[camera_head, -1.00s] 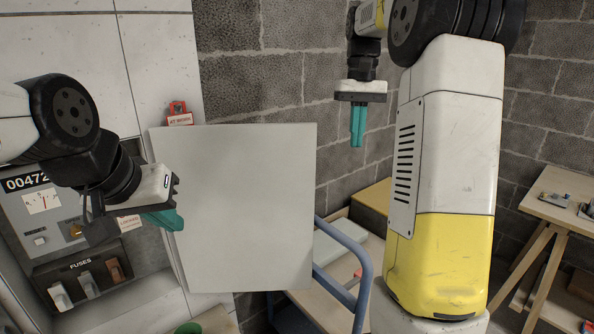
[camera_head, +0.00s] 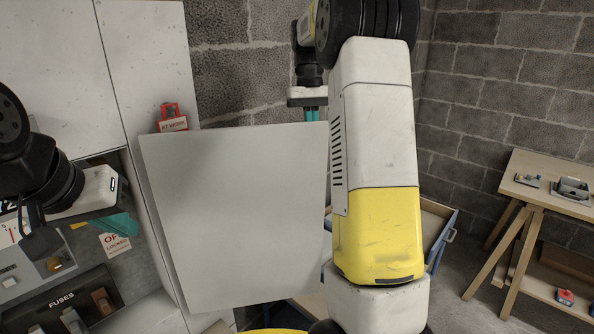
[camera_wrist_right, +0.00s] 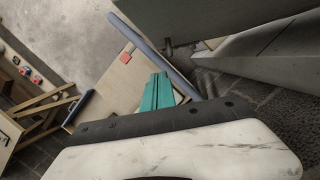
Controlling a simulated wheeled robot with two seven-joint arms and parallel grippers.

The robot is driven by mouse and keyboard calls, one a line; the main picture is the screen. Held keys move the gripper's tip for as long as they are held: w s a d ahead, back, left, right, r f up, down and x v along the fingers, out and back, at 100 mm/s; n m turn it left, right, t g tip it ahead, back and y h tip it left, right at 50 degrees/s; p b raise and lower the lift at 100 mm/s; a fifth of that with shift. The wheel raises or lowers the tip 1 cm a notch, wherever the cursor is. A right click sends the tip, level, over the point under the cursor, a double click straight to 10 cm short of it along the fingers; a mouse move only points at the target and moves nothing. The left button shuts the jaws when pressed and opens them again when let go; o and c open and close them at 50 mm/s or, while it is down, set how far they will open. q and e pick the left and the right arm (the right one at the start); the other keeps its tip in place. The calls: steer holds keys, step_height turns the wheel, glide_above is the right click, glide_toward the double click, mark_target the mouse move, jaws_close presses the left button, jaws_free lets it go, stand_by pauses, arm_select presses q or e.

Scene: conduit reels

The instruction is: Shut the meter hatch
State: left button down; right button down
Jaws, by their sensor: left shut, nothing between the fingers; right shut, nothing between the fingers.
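The meter hatch (camera_head: 235,215) is a plain light grey panel. It stands wide open, swung out to the right of the meter cabinet, its left edge by the cabinet opening. My left gripper (camera_head: 118,226), with teal fingers, is shut and empty in front of the cabinet opening, left of the hatch and apart from it in the picture. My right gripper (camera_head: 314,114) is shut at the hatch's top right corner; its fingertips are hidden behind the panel. Its teal fingers also show in the right wrist view (camera_wrist_right: 157,92), with nothing between them.
The cabinet holds a fuse panel (camera_head: 62,305) and a red-and-white lockout tag (camera_head: 115,243). A red "at work" sign (camera_head: 172,120) is above the hatch. A wooden workbench (camera_head: 550,185) stands at the right. A blue-framed cart (camera_head: 440,245) is partly hidden behind my right arm.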

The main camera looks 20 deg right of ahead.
mark_target(318, 172)
steer(key=s+f, duration=0.1)
steer(key=f, duration=0.1)
steer(key=s+f, duration=0.3)
steer(key=f, duration=0.1)
steer(key=shift+s+a+f, duration=0.2)
steer(key=shift+s+f, duration=0.1)
steer(key=shift+s, duration=0.5)
